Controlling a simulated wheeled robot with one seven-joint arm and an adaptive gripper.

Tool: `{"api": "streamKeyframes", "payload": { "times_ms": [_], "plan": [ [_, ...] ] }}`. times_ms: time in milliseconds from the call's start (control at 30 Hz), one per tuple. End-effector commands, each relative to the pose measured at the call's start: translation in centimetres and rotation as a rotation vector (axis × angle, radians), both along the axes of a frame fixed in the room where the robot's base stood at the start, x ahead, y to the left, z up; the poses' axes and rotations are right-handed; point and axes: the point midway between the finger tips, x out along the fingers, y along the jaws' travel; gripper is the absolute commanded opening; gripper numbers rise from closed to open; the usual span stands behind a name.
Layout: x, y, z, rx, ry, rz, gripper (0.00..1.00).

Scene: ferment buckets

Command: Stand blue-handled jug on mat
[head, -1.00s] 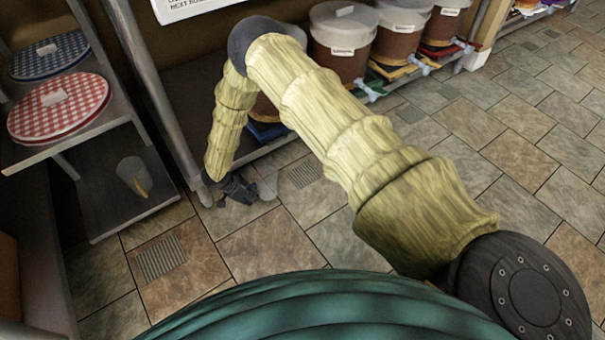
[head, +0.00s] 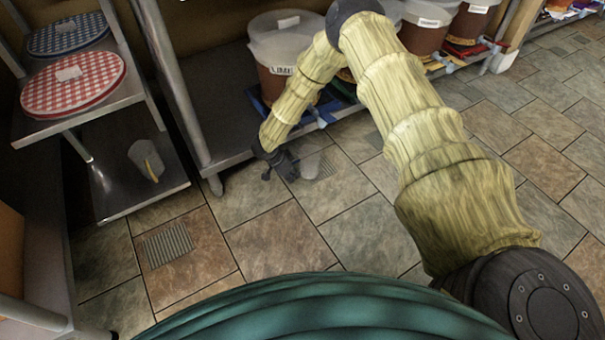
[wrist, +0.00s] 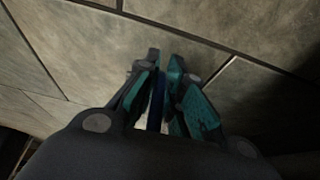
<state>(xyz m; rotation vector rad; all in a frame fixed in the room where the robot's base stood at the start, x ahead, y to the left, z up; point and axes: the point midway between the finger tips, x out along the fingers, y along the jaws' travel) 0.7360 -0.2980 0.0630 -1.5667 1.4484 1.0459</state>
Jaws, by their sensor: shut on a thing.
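My gripper (head: 283,168) hangs low over the tiles in front of the bucket shelf. In the wrist view, its teal-padded fingers (wrist: 160,95) are closed on a narrow blue strip, the blue handle (wrist: 157,98) of the jug. A pale, see-through body, the jug (head: 311,167), shows just right of the fingers in the head view, apparently clear of the floor. Its exact tilt cannot be told. A blue mat (head: 318,116) lies on the low shelf beneath the nearest bucket, partly hidden by my forearm.
A jug with a yellow handle (head: 146,160) stands on the lower left shelf (head: 125,200). Checked round lids (head: 72,85) lie above it. Brown-filled buckets (head: 280,60) with taps line the low shelf at the back. A metal post (head: 170,80) stands between. The tiled floor is open at right.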

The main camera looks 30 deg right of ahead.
Motion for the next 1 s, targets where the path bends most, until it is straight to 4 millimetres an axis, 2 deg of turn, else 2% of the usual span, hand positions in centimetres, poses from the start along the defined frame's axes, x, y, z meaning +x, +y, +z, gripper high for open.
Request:
{"api": "streamKeyframes", "payload": {
  "times_ms": [333,600,733,1000],
  "plan": [
    [0.1,-2.0,-0.1,0.000,0.001,-0.001,0.00],
    [0.2,-5.3,-0.5,0.001,0.001,-0.003,0.00],
    [0.3,-5.0,-1.4,0.001,0.000,0.000,0.00],
    [0.3,-5.0,-1.4,-0.001,0.000,0.000,0.00]
  ]
}}
